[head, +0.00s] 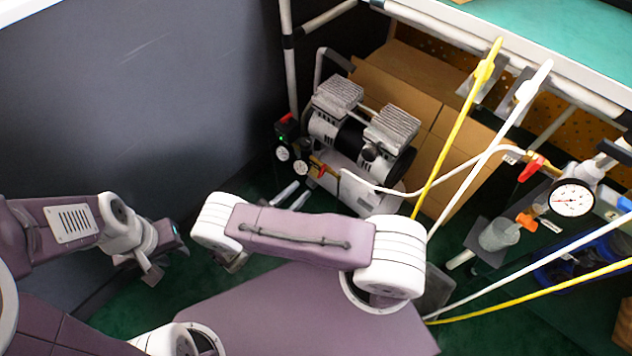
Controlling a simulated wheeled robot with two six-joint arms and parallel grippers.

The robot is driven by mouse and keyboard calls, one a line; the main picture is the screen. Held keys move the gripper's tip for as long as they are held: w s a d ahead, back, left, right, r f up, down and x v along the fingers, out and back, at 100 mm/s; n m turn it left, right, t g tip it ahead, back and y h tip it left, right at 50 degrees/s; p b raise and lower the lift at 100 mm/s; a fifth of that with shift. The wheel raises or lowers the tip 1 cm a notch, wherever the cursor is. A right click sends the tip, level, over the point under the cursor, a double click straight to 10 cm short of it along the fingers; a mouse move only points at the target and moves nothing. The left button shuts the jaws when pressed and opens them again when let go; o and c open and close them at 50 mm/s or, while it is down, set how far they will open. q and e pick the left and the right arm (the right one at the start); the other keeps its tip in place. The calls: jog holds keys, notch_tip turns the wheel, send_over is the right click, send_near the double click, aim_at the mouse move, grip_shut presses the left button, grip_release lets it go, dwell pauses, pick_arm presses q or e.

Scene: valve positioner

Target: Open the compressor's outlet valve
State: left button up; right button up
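The compressor (345,150), silver and black with two finned heads, stands on the green floor in the back middle. A small valve with a red handle (322,171) and brass fitting sits at its lower front left, where the white hose (372,186) begins; the handle's angle is too small to judge. My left gripper (167,264) is low at the left, well away from the compressor, its fingers apart and nothing between them. My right gripper (234,262) is mostly hidden behind my own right arm, left of and nearer than the compressor; its fingers cannot be made out.
Cardboard boxes (440,95) stand behind the compressor under a bench (560,30). A pressure gauge (572,198) and another red-handled valve (531,168) are at the right. A dark panel (150,90) fills the left.

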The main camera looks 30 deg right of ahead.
aim_at(321, 171)
jog(key=b+x, duration=0.3)
jog(key=x, duration=0.5)
jog(key=shift+s+b, duration=0.1)
jog(key=shift+b, duration=0.25)
jog(key=shift+w+d+r, duration=0.15)
jog(key=shift+w+d, duration=0.1)
jog(key=shift+d, duration=0.3)
grip_shut()
